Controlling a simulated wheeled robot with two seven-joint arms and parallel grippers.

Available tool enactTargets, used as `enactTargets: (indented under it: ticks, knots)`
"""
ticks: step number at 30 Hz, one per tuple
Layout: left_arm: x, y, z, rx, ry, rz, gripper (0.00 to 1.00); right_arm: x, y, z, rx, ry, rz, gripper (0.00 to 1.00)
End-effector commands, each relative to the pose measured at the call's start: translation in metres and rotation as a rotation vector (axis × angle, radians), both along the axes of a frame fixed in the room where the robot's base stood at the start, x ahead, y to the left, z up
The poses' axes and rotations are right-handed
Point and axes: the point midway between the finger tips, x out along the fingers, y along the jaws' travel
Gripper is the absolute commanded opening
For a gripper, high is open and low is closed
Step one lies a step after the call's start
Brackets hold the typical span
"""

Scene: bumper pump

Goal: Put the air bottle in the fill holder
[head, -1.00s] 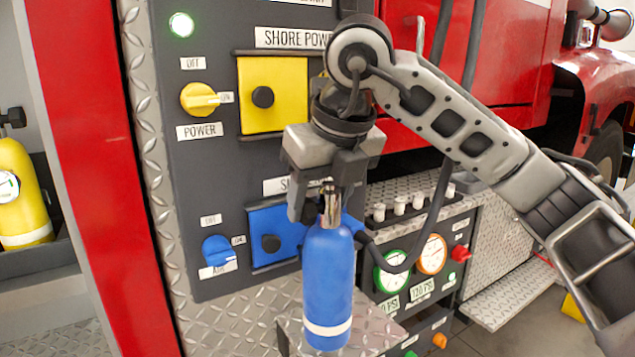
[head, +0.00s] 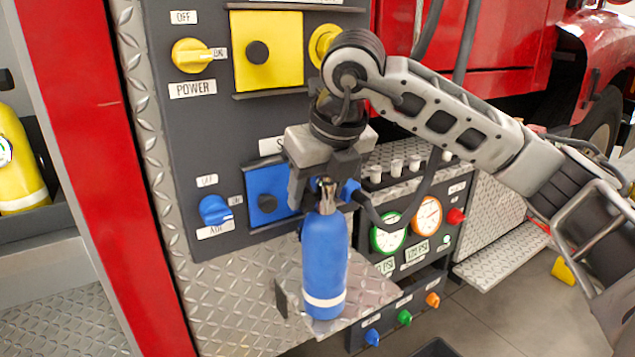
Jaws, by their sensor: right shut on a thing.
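The air bottle (head: 325,262) is a blue cylinder with a white band near its base and a metal neck. My right gripper (head: 325,185) is shut on its neck from above and holds it upright. The bottle hangs in front of a diamond-plate shelf (head: 372,290) low on the panel; I cannot tell whether its base touches the shelf. I cannot make out which part is the fill holder; the bottle and gripper hide some of this area. My left gripper is not in view.
The dark panel carries a yellow cover (head: 267,75), a blue cover (head: 268,195), a yellow knob (head: 190,55) and a blue knob (head: 214,210). A gauge box with a green-rimmed gauge (head: 387,236) and a black hose (head: 425,190) is close right. A yellow cylinder (head: 15,160) stands far left.

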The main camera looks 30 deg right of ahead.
Motion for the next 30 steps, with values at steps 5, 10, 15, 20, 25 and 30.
enactTargets:
  ticks: [5, 10, 15, 20, 25, 30]
  knots:
    - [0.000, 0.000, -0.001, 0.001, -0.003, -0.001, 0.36, 0.000, 0.000, -0.002, 0.000, 0.000, 0.000, 0.70]
    - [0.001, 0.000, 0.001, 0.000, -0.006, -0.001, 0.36, 0.000, 0.000, -0.002, 0.000, 0.000, 0.000, 0.76]
    - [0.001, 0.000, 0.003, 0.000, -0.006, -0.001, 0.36, 0.000, 0.000, 0.000, 0.000, 0.000, 0.000, 0.76]
    - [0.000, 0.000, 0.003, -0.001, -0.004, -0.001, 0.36, -0.005, 0.000, 0.016, 0.001, -0.003, 0.000, 0.76]
    - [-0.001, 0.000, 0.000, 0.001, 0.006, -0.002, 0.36, -0.019, 0.000, 0.050, 0.001, -0.005, 0.000, 0.76]
    - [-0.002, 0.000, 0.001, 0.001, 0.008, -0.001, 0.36, -0.033, -0.002, 0.083, 0.000, -0.004, 0.001, 0.76]
